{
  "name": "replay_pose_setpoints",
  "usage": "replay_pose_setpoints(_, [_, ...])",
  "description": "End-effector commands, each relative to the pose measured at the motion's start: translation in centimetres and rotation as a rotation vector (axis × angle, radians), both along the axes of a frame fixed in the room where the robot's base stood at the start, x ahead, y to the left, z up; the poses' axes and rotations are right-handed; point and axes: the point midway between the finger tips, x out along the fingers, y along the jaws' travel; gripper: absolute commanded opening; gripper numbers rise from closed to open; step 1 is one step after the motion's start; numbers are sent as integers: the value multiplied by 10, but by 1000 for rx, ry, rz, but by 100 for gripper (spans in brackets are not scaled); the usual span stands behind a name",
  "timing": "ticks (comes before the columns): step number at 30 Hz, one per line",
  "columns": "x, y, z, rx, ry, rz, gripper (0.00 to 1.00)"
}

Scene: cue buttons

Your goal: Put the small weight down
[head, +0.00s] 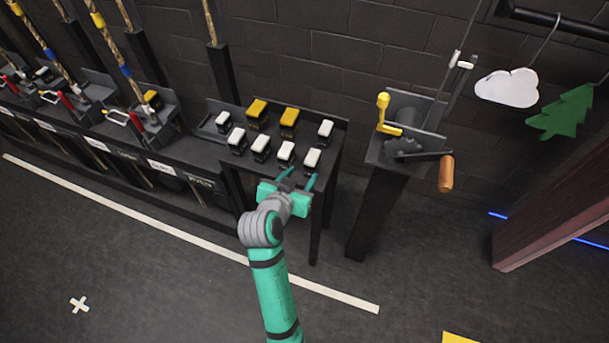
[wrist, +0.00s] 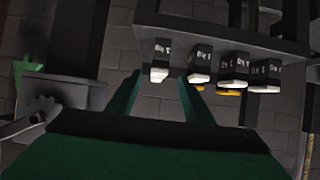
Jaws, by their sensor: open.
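My gripper (head: 297,177) is at the front edge of the black table (head: 213,160), just in front of the nearest white-capped blocks. Its two teal fingers are apart, and they also show in the wrist view (wrist: 157,85). I see nothing clearly held between them. On the table stand several black blocks with white caps, one at the front right (head: 312,159), and two with yellow caps, such as the right one (head: 289,120). In the wrist view the blocks appear upside down, with a white-capped one (wrist: 160,62) beyond the gap between the fingers. I cannot make out a small weight.
A winch (head: 408,140) with a yellow handle and wooden crank stands on a post to the right. A row of rope levers (head: 130,115) runs to the left. A white cloud (head: 507,88) and green tree (head: 563,111) hang at right. The front floor is mostly clear.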

Motion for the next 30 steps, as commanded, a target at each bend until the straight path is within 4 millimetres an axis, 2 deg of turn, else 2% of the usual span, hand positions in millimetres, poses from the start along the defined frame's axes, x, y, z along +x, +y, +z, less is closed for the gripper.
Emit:
replay_pose_setpoints(5, [-15,-3,-17,-15,4,32,47])
replay_pose_setpoints(11, [-57,-10,-59,-49,-5,134,47])
replay_pose_setpoints(15, [-95,-12,-82,-63,-21,205,47])
replay_pose_setpoints(21, [-154,-15,-103,-67,-53,283,47])
replay_pose_setpoints(26, [-204,-17,-108,-61,-85,327,47])
replay_pose_setpoints(30, [-248,-18,-103,-51,-119,349,47])
